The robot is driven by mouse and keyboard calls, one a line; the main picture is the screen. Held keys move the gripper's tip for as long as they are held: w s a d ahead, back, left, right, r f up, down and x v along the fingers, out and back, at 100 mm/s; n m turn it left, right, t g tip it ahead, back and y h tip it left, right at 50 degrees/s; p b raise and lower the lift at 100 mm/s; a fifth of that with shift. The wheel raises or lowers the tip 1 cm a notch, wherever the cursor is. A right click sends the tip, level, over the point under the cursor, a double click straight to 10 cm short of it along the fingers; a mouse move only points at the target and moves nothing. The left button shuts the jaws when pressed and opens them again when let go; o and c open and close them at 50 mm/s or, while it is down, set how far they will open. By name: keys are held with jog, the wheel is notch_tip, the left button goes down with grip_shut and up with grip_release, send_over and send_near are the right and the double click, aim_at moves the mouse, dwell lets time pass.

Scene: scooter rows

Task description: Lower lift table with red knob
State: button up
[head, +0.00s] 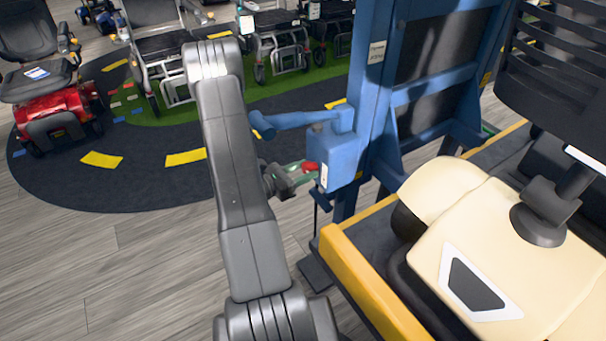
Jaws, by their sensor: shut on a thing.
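The lift table's blue frame (370,115) stands upright right of centre, with a blue box (343,157) on its near left side. The small red knob (310,167) sticks out from the left face of that box. My gripper (302,172) reaches it from the left, below the blue handle bar, and is shut on the red knob. The fingers hide part of the knob. The yellow-edged platform (372,287) carries a cream scooter (480,240) with a black seat.
A blue handle bar (290,121) juts left from the frame just above my gripper. A red scooter (52,105) stands at the far left, and several grey walkers or wheelchairs (165,62) line the back. Grey wood floor (120,260) at the lower left is clear.

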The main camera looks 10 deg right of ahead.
jog(key=m+b, duration=0.2)
jog(key=b, duration=0.1)
jog(key=m+b, duration=0.2)
jog(key=b, duration=0.1)
jog(key=shift+f, duration=0.4)
jog(key=m+b, duration=0.5)
jog(key=b, duration=0.3)
jog(key=m+b, duration=0.5)
jog(key=b, duration=0.3)
jog(key=shift+s+r+m, duration=0.15)
jog(key=shift+s+m, duration=0.05)
jog(key=shift+m, duration=0.2)
jog(key=shift+b, duration=0.3)
jog(key=o, duration=1)
jog(key=shift+r, duration=0.1)
jog(key=p+v, duration=0.3)
jog(key=v, duration=1)
jog(key=shift+s+a, duration=0.15)
jog(key=shift+a, duration=0.2)
